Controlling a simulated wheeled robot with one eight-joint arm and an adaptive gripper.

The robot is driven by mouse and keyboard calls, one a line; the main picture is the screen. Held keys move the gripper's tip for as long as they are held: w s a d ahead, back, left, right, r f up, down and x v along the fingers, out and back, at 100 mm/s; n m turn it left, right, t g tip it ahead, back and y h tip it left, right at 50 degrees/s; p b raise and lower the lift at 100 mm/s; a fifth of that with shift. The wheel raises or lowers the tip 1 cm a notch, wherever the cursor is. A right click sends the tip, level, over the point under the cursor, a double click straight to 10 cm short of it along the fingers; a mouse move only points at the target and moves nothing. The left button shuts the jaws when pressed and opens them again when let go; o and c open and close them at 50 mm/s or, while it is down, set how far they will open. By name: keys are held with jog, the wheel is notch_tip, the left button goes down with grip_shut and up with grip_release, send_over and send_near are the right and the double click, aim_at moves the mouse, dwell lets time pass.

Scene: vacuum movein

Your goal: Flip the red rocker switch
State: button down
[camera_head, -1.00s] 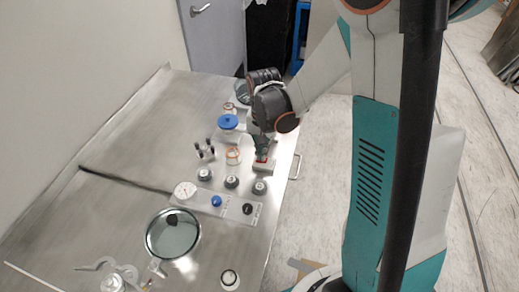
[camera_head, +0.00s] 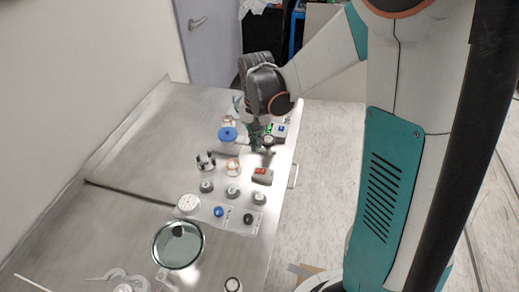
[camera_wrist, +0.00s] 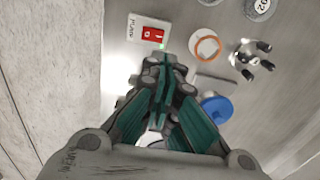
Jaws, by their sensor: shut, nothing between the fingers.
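The red rocker switch (camera_head: 261,171) sits on a small grey box (camera_head: 264,179) near the right edge of the steel table. In the wrist view the red rocker (camera_wrist: 153,34) shows on its pale labelled plate (camera_wrist: 139,22), with a small green glow at the plate's corner. My gripper (camera_head: 257,150) is shut and empty, on the far side of the switch in the head view. In the wrist view its closed fingertips (camera_wrist: 160,60) are just below the plate and appear apart from the rocker. The exact height gap cannot be told.
A blue-capped vessel (camera_head: 228,134), an orange-ringed part (camera_head: 233,167) and a black-knobbed valve (camera_head: 206,161) stand left of the switch. Grey knobs (camera_head: 232,192) and a panel with a blue button (camera_head: 219,211) are nearer. A box with a blue button (camera_head: 281,128) stands beyond.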

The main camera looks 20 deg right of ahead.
jog(key=shift+w+a+r+p, duration=0.1)
jog(key=shift+a+r+p, duration=0.05)
jog(key=shift+r, duration=0.6)
jog(key=shift+w+a+r+p, duration=0.1)
jog(key=shift+r+p, duration=0.05)
jog(key=shift+r, duration=0.6)
jog(key=shift+w+a+r+p, duration=0.1)
jog(key=shift+a+r+p, duration=0.05)
jog(key=shift+r, duration=0.6)
